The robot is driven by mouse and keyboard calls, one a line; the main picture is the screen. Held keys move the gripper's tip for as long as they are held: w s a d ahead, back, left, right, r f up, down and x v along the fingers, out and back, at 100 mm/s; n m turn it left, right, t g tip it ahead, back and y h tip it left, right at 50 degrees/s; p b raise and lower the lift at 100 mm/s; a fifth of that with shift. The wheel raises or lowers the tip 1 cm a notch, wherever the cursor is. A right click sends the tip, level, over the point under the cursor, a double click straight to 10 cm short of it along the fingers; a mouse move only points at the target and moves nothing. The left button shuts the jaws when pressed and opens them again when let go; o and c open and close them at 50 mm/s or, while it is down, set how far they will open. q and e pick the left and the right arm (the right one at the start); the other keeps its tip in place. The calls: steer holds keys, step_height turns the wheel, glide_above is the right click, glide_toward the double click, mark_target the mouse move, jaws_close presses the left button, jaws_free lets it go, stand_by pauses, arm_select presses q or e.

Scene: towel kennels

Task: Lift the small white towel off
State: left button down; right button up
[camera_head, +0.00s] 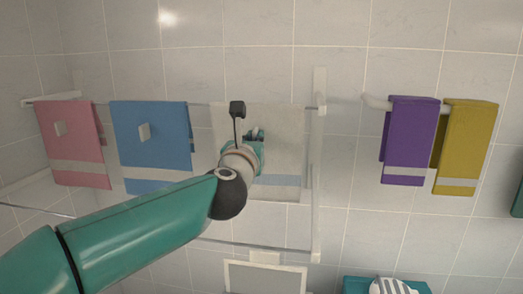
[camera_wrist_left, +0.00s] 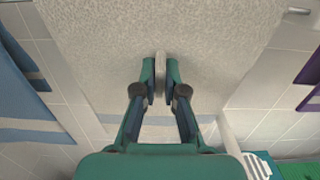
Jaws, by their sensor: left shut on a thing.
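The white towel (camera_head: 287,128) hangs over a rail of the wall rack, with a pale blue-grey band near its lower edge. It fills much of the left wrist view (camera_wrist_left: 100,40). My left gripper (camera_head: 256,137) is in front of the towel and hides part of it. In the left wrist view my left gripper (camera_wrist_left: 160,82) is shut on a small pale tab (camera_wrist_left: 160,62) at the towel's front. The towel still lies over the rail. My right gripper is not in view.
A blue towel (camera_head: 150,155) and a pink towel (camera_head: 72,145) hang to the left. Purple (camera_head: 408,140) and yellow (camera_head: 465,145) towels hang on a separate bar to the right. A rack upright (camera_head: 318,180) stands right of the white towel. A striped thing (camera_head: 390,286) shows at lower right.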

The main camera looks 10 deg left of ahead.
mark_target(250, 105)
arm_select(q)
steer(key=r+p, duration=0.3)
steer(key=r, duration=0.1)
steer(key=s+r+p, duration=0.1)
steer(key=r+p, duration=0.1)
steer(key=r, duration=0.1)
steer(key=shift+a+r+p, duration=0.1)
steer(key=shift+a+p, duration=0.1)
steer(key=shift+p, duration=0.1)
steer(key=shift+a+r, duration=0.1)
steer(key=shift+r, duration=0.15)
steer(key=shift+d+r, duration=0.2)
steer(key=shift+r, duration=2.1)
steer(key=shift+w, duration=0.1)
